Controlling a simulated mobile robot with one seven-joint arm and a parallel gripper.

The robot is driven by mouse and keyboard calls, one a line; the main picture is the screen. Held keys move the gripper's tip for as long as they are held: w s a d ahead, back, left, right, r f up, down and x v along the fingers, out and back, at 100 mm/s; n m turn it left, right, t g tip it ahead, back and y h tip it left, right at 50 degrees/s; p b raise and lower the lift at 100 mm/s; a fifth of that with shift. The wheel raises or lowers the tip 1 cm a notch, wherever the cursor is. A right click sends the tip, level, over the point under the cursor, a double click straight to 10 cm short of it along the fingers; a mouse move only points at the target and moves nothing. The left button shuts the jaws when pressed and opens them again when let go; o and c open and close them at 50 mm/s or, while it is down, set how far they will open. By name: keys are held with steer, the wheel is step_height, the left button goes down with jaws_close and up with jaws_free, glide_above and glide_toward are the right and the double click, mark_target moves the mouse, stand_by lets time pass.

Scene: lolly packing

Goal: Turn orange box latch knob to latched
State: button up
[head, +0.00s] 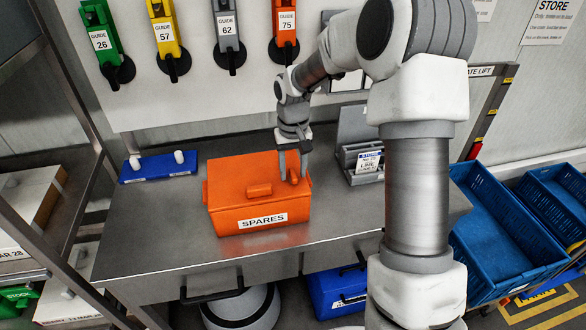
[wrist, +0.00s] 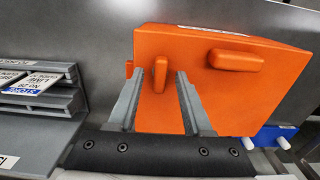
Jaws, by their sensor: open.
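The closed orange box (head: 228,208), labelled SPARES, sits on the steel table, and its top fills the middle of the wrist view (wrist: 270,90). Its latch knob (wrist: 160,72) is a small orange bar on the lid, pointing roughly up the picture in the wrist view. In the head view the knob is largely hidden by my fingers. My gripper (head: 294,174) is open, pointing down at the right part of the lid. In the wrist view its two grey fingers (wrist: 160,88) lie on either side of the knob's near end, with gaps visible. I cannot tell whether they touch the lid.
A raised orange handle (head: 259,190) stands on the lid left of the knob. A grey holder with labels (head: 366,165) is close on the right. A blue block with white pegs (head: 158,167) lies to the left. Coloured guides (head: 231,40) hang behind. The table's left front is clear.

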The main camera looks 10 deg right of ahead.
jaws_close()
steer(key=shift+n, duration=0.3)
steer(key=n, duration=0.3)
steer(key=shift+n+p, duration=0.35)
steer(key=shift+n, duration=0.05)
steer(key=n+p, duration=0.1)
steer(key=n, duration=0.3)
steer(key=shift+n, duration=0.3)
steer(key=n+p, duration=0.1)
steer(key=n, duration=0.3)
steer(key=shift+r, duration=0.1)
steer(key=shift+n+p, duration=0.85)
steer(key=shift+n, duration=1.55)
